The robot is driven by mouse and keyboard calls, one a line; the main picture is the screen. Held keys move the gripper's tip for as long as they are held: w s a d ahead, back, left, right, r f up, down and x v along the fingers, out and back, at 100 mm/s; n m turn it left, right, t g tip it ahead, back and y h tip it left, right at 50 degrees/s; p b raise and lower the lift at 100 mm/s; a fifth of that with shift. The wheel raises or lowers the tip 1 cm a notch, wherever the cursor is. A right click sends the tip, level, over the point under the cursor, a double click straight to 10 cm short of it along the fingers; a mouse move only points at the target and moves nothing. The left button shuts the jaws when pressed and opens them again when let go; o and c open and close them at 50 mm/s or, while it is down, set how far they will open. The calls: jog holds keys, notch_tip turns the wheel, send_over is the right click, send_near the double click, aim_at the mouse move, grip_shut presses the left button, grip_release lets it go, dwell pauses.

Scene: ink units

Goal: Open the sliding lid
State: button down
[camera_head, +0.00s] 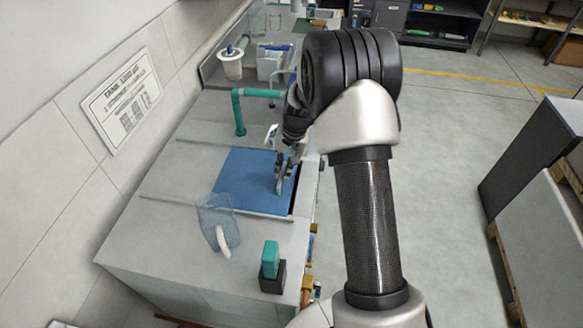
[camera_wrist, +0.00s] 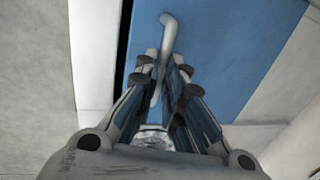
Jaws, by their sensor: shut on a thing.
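The sliding lid (camera_head: 236,180) is a flat blue panel set in the top of the grey unit. It also fills the upper middle of the wrist view (camera_wrist: 232,50). A pale bar handle (camera_wrist: 167,33) stands on the lid near its edge. My gripper (camera_head: 281,184) is over the right part of the lid, with its fingers shut on the handle. In the wrist view the fingers (camera_wrist: 165,66) lie on both sides of the handle. A narrow dark gap (camera_wrist: 124,45) runs along one lid edge. The lower part of the handle is partly hidden by the fingers.
The grey unit top (camera_head: 165,205) has thin rails beside the lid. A clear container with a white handle (camera_head: 219,225) and a teal-and-black block (camera_head: 270,262) stand in front. Open floor (camera_head: 440,150) lies to the right.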

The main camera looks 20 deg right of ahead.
jog(key=p, duration=0.3)
send_over(237, 174)
jog(key=shift+a, duration=0.1)
jog(key=c, duration=1.7)
grip_release()
jog(key=r, duration=0.4)
jog(key=s+d+r, duration=0.1)
jog(key=r, duration=0.3)
jog(key=d+r, duration=0.1)
jog(key=r, duration=0.2)
jog(key=shift+s+r, duration=0.2)
jog(key=shift+r, duration=0.2)
